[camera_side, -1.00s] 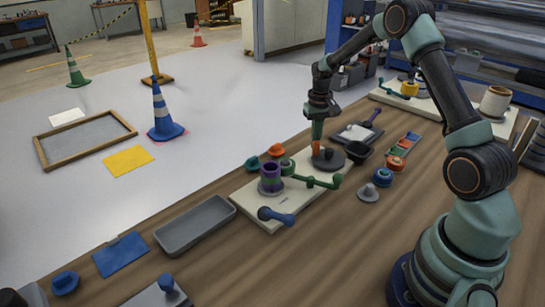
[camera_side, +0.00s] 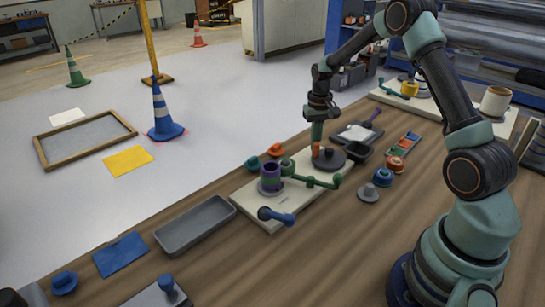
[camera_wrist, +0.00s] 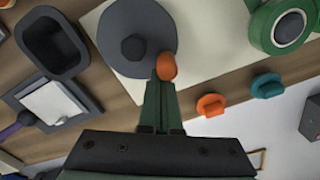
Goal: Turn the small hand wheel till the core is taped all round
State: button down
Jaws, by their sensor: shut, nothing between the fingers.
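The dark grey hand wheel (camera_side: 331,161) lies flat at the far end of the cream board (camera_side: 245,200); its raised hub (camera_wrist: 133,46) shows in the wrist view. An orange knob (camera_wrist: 166,66) stands at its rim. My gripper (camera_side: 317,143) points down at this knob, with its shut, empty fingers (camera_wrist: 161,90) at the knob in the wrist view; whether they touch it I cannot tell. The purple core (camera_side: 270,170) stands upright near the board's left side, with a green band visible low on it. Its far side is hidden.
A dark open box (camera_side: 358,152) is close to the wheel. A grey tray (camera_side: 195,225) lies left.

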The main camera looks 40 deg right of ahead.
dwell(0.8)
jog(key=shift+w+d+r, duration=0.15)
jog(key=shift+w+d, duration=0.05)
jog(key=shift+d, duration=0.05)
notch_tip(320, 180, up, 7)
dwell(0.9)
jog(key=s+a+r+n+t, duration=0.4)
jog(key=s+a+r, duration=0.6)
jog(key=a+r, duration=0.4)
jog(key=s+a+f+n+t, duration=0.1)
jog(key=s+a+n, duration=0.1)
jog(key=s+a, duration=0.4)
jog(key=shift+s+t, duration=0.15)
jog(key=shift+t, duration=0.15)
